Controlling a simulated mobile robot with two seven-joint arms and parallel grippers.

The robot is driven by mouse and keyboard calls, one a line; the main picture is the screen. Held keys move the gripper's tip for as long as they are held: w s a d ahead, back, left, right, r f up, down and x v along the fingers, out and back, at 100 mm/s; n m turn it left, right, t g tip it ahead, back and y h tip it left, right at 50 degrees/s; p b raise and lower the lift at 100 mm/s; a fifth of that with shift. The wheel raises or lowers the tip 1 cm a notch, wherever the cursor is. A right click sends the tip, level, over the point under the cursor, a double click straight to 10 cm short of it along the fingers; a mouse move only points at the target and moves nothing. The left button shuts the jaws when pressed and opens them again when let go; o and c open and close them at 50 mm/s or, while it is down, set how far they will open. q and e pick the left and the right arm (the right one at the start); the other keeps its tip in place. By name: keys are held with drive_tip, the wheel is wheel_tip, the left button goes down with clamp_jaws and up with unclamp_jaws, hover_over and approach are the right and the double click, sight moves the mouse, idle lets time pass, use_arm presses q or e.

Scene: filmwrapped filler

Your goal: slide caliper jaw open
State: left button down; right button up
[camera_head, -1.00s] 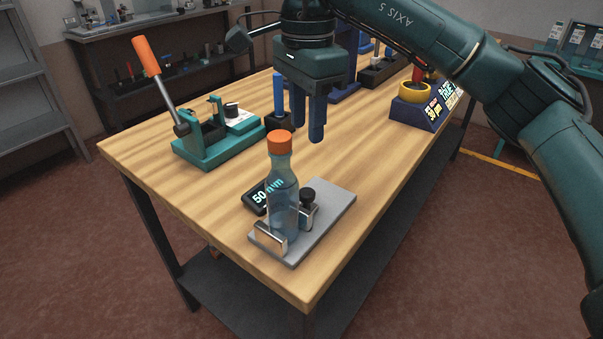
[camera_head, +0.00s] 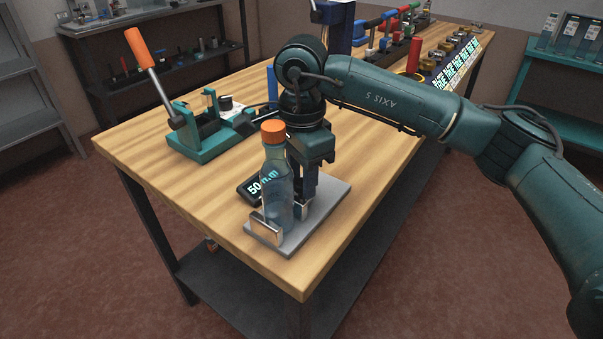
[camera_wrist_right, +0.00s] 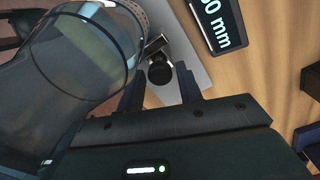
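The caliper is a grey plate (camera_head: 326,196) with a metal jaw (camera_head: 265,231) at its front end and a second metal jaw (camera_head: 303,209) behind. A clear bottle (camera_head: 277,190) with an orange cap stands upright between the jaws. My right gripper (camera_head: 304,188) points down behind the bottle, low over the rear jaw. In the right wrist view its two dark fingers are apart, with the black knob (camera_wrist_right: 160,72) of the rear jaw showing between them. I cannot tell whether they touch it. My left gripper is not in view.
A display reading 50 mm (camera_head: 250,189) lies left of the plate. A green lever fixture (camera_head: 205,140) with an orange handle stands at the back left. Several small fixtures line the far table.

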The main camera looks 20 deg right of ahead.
clamp_jaws()
idle(0.3)
drive_tip(key=w+d+b, duration=0.1)
drive_tip(key=w+d, duration=0.1)
drive_tip(key=d, duration=0.1)
drive_tip(key=shift+w, duration=0.1)
unclamp_jaws()
wheel_tip(320, 180, up, 13)
drive_tip(key=shift+r+p, duration=0.15)
drive_tip(key=shift+p, duration=0.2)
idle(0.7)
